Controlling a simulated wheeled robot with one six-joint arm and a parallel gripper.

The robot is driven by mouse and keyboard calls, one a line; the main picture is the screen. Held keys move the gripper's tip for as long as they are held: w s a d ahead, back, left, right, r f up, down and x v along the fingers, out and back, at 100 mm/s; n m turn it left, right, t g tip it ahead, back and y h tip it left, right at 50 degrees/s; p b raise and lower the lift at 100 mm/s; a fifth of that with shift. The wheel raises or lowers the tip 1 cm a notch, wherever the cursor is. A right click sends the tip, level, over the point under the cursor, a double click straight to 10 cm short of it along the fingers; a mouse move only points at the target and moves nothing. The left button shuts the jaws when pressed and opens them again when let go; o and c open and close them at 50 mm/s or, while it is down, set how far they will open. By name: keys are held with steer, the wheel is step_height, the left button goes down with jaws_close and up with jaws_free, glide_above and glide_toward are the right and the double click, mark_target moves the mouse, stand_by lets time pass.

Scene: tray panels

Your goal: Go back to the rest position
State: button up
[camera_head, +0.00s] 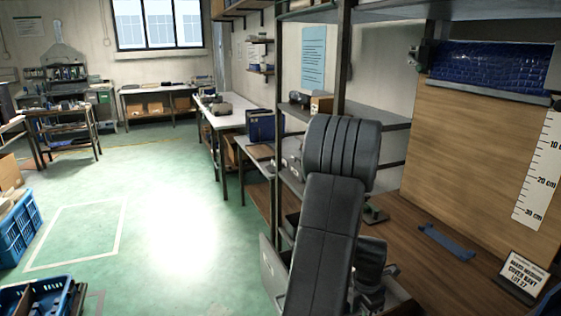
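My own dark, ribbed arm rises in the middle right of the head view, in front of the shelf rack and the wooden workbench. Its upper link runs from the bottom edge up to a thick ribbed joint. More dark parts of the arm show low down behind that link. I cannot make out my gripper or its fingertips. Whether it holds anything does not show.
A wooden workbench (410,235) with a blue bar (446,242) and a lot sign (523,277) stands at right, below a wooden panel (465,150) with a ruler (537,170). Blue crates (18,232) stand at left. The green floor (180,220) between is clear.

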steer(key=shift+f, duration=0.9)
steer(key=shift+s+d, duration=0.15)
steer(key=shift+s, duration=0.2)
